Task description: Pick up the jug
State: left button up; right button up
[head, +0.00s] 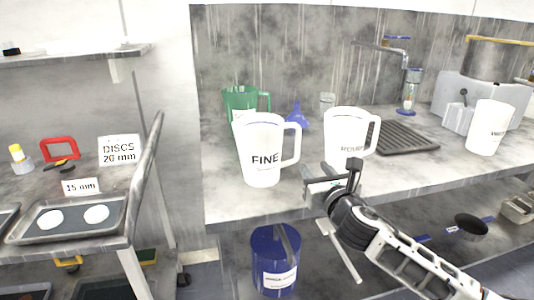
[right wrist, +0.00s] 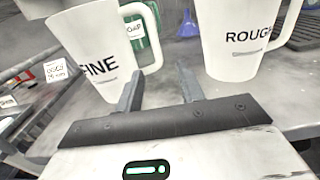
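A white jug marked FINE (head: 262,140) stands upright on the bench, its handle to the right; it also shows at the left in the right wrist view (right wrist: 88,35). A second white jug (head: 344,128) stands to its right; the right wrist view shows its ROUGH label (right wrist: 228,45). A third white jug (head: 490,128) stands at the far right, its label unclear. A green jug (head: 240,100) is partly hidden behind FINE. My right gripper (head: 330,184) is open and empty at the bench's front edge, between FINE and ROUGH. My left gripper is out of view.
A blue funnel (head: 298,117), a dark ribbed mat (head: 400,138) and a tap (head: 408,90) are at the back of the bench. A blue bucket (head: 275,262) stands below. A tray with white discs (head: 70,232) is on the left shelf. The front left bench corner is clear.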

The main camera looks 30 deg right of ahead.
aim_at(298, 151)
jog(key=x, duration=0.6)
jog(key=shift+a+x, duration=0.2)
jog(key=shift+x, duration=1.2)
jog(key=shift+a+x, duration=0.15)
jog(key=shift+x, duration=1.25)
jog(key=shift+w, duration=0.1)
grip_shut()
jog(key=shift+r, duration=0.25)
